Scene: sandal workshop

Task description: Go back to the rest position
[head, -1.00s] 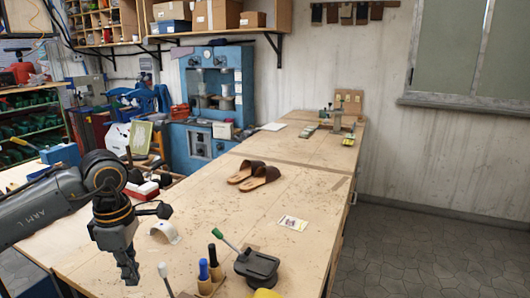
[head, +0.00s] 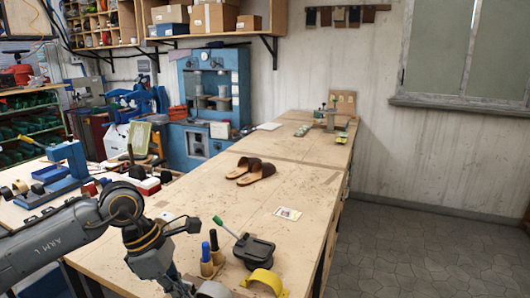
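My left arm comes in from the left in the head view. Its gripper (head: 180,290) points down at the bottom edge, over the near left part of the workbench (head: 235,205). The fingertips are partly cut off by the frame, so I cannot tell whether they are open or shut. I see nothing held in the visible part. My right gripper is not in view. A pair of brown sandals (head: 256,174) lies on the bench, well beyond the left gripper and apart from it.
Close to the gripper's right are a holder with dark-handled tools (head: 211,252), a black device with a green-tipped lever (head: 255,251) and a yellow curved piece (head: 267,279). A small card (head: 288,213) lies farther right. Open floor (head: 400,250) is right of the bench.

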